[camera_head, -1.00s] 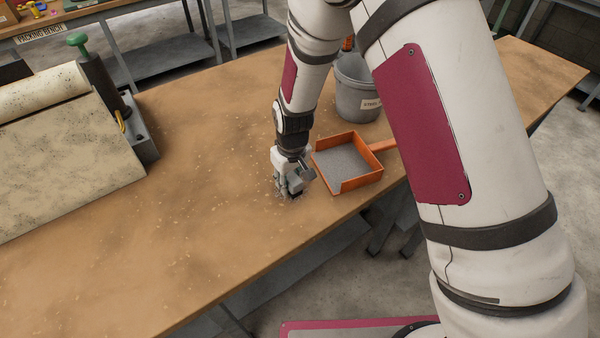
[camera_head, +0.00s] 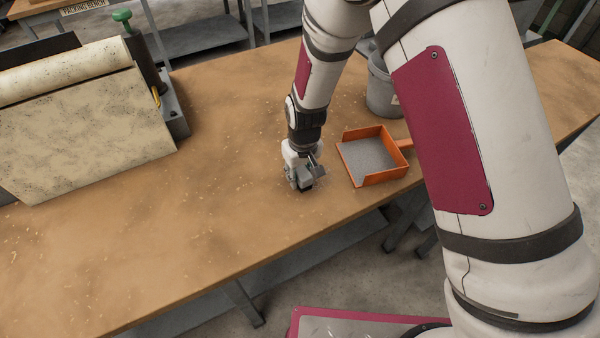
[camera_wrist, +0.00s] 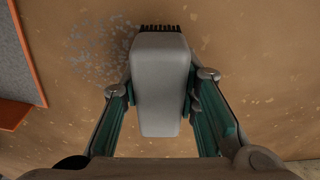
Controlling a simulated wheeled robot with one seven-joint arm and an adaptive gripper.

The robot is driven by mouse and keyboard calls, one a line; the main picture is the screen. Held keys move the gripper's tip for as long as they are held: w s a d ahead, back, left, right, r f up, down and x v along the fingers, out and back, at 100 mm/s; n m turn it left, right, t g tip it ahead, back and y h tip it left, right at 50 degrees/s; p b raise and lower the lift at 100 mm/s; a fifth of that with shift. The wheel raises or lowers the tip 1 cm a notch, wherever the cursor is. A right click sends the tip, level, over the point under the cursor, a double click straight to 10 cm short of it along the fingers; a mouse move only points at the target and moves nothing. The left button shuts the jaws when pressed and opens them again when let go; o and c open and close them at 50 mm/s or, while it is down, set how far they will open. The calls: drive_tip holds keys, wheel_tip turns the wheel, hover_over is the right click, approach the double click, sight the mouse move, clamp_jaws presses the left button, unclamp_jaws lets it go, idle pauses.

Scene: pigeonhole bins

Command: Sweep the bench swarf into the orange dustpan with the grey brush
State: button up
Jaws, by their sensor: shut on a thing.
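My gripper (camera_head: 303,182) is low over the bench, left of the orange dustpan (camera_head: 384,180), with a gap between them. In the wrist view its two fingers (camera_wrist: 160,100) are shut on the grey brush (camera_wrist: 158,85), whose black bristles show at the top. The brush is mostly hidden by my gripper in the head view. Pale swarf (camera_wrist: 100,45) lies scattered on the bench beside the bristles, between the brush and the dustpan's orange edge (camera_wrist: 27,55). A grey speckled layer covers the dustpan's floor.
A grey bucket (camera_head: 380,95) stands behind the dustpan, partly hidden by my arm. A stained pale sheet (camera_head: 85,130) and a dark fixture with a green knob (camera_head: 122,16) occupy the bench's left. Bare wooden bench (camera_head: 190,220) lies left of my gripper.

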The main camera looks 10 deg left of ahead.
sight(331, 169)
drive_tip(key=shift+f, duration=0.6)
